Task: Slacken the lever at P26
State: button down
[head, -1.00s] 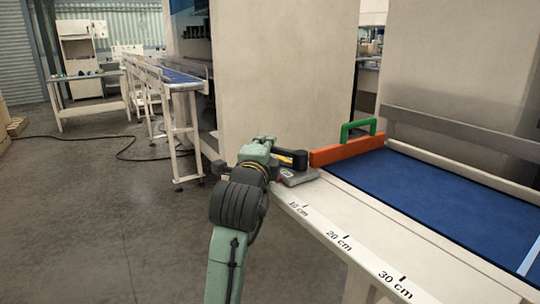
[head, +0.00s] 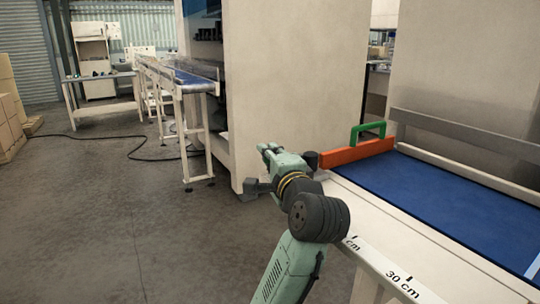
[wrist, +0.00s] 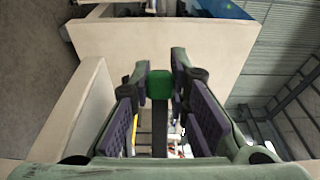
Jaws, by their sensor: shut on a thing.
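My gripper (wrist: 160,72) shows in the wrist view with its two purple-padded fingers either side of a dark bar with a green end (wrist: 160,86). It is shut on this bar, which looks like the lever. No P26 label can be read.
An orange bar (head: 357,151) with a green handle (head: 368,130) stands across the conveyor's end. A centimetre scale (head: 400,283) runs along its near edge. A large beige cabinet (head: 300,80) stands behind. Open floor (head: 120,220) lies to the left.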

jog(key=shift+a, duration=0.1)
jog(key=c, duration=1.5)
grip_release()
jog(key=v, duration=0.7)
jog(key=shift+s, duration=0.3)
jog(key=shift+c, duration=0.5)
